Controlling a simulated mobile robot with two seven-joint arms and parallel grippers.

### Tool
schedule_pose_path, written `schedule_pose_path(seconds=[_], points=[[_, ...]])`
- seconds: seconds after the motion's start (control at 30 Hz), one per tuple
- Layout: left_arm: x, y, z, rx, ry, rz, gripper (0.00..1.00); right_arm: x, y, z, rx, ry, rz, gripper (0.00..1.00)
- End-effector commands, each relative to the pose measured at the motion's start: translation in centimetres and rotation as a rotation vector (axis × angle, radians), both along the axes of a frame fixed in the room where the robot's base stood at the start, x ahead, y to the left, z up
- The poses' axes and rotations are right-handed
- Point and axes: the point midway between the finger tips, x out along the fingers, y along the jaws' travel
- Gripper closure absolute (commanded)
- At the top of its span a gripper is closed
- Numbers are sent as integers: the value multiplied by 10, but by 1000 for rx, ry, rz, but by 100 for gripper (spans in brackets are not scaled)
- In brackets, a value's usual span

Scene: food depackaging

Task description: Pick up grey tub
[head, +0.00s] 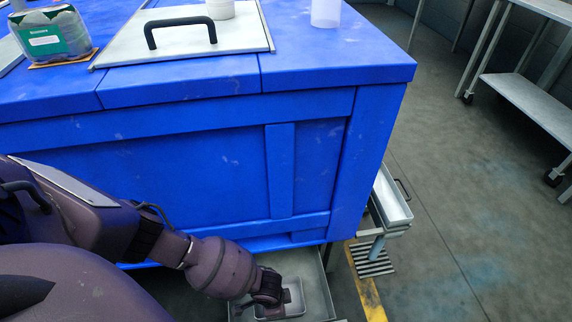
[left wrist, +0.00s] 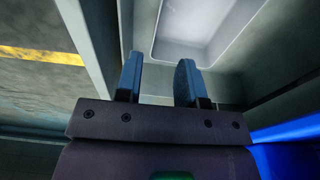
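The grey tub (head: 294,296) is a small open tray with rounded corners, low below the blue counter in the head view. It sits inside a larger grey bin (head: 318,283). In the left wrist view the tub (left wrist: 200,50) lies just beyond the fingertips, its pale inside visible and its far end cut off. My left gripper (head: 268,298) is over the tub in the head view and hides part of it. In the left wrist view its two blue fingers (left wrist: 158,70) are apart, with nothing clearly gripped. Whether they touch the rim cannot be told. My right gripper is not in view.
The blue counter (head: 200,170) stands above the bin. Open floor (head: 470,230) lies right.

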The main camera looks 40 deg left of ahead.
Motion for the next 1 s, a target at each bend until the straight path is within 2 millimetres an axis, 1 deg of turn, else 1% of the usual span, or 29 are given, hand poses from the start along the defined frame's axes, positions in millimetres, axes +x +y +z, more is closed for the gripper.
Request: schedule_pose_path(seconds=[0.03,0.1,0.3,0.4,0.57,0.67,0.83,0.9,1.0], points=[[-2,2,-8,6,8,0,64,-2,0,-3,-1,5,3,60],[-2,2,-17,9,12,1,64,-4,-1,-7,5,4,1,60],[-1,-1,-47,8,13,1,64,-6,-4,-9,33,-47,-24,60],[1,-1,-55,8,9,0,64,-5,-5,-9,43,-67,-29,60],[4,-3,-60,7,5,-1,64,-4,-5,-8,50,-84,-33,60],[2,-4,-69,7,7,-1,64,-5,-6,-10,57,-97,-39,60],[-2,-8,-93,7,12,-1,64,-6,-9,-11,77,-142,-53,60],[-1,-8,-100,7,11,1,64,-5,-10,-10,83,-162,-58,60],[2,-9,-106,6,7,0,64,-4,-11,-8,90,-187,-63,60]])
